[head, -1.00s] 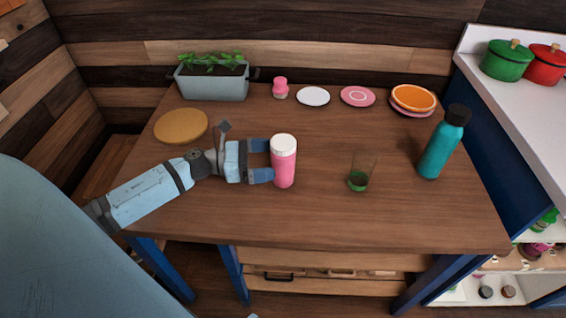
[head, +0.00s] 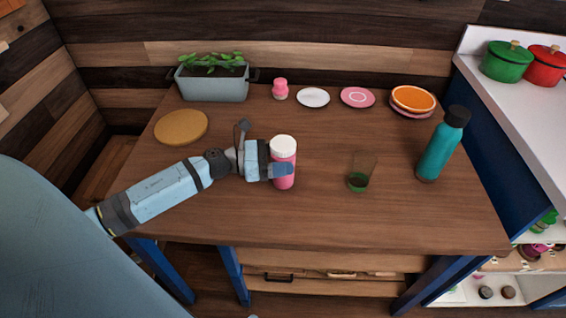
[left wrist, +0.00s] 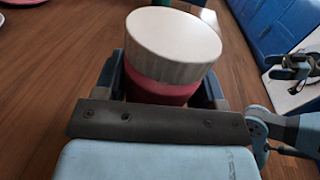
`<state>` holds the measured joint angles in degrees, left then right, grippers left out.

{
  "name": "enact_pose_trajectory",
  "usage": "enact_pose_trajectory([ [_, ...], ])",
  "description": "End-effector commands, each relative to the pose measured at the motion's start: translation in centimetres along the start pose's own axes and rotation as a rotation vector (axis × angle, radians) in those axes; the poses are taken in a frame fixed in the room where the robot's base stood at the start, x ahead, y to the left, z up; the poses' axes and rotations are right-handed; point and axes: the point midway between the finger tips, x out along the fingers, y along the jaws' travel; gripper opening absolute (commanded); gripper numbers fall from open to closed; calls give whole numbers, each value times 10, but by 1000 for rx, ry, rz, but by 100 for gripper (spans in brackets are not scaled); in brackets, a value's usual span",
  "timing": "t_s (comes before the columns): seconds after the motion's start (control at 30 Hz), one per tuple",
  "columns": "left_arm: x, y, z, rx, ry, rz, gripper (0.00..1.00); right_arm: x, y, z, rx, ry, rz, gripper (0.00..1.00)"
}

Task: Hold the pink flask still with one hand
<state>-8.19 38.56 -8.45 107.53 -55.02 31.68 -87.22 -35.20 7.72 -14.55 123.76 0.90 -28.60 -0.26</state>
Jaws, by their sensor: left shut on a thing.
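The pink flask (head: 284,180) with a white lid (head: 283,146) stands upright on the wooden table, left of the middle. My left gripper (head: 281,171) reaches it from the left and is shut around its body, below the lid. In the left wrist view the white lid (left wrist: 173,45) is large and the flask's pink body (left wrist: 158,91) shows between the fingers. The flask's lower part is hidden there by the gripper. My right gripper is not in the head view.
A green-bottomed glass (head: 359,178) and a teal bottle (head: 438,150) stand to the right. Plates (head: 313,97), a small pink shaker (head: 280,90) and a planter (head: 213,86) line the back. A round tan board (head: 181,127) lies at left. The front middle is clear.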

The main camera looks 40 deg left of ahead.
Motion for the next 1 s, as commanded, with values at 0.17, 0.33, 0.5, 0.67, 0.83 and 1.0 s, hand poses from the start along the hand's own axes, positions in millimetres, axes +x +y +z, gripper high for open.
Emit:
enact_pose_trajectory([
  [0.17,0,0,4,1,0,0,35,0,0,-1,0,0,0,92],
  [0.33,0,0,20,4,1,0,35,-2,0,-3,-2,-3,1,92],
  [0.5,0,-1,56,7,0,-2,35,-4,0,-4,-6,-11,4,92],
  [0.67,0,-2,104,9,1,-2,35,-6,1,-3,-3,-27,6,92],
  [0.83,0,-4,150,7,1,-2,35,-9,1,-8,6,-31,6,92],
  [1.0,0,-5,182,4,1,-1,35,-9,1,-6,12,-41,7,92],
])
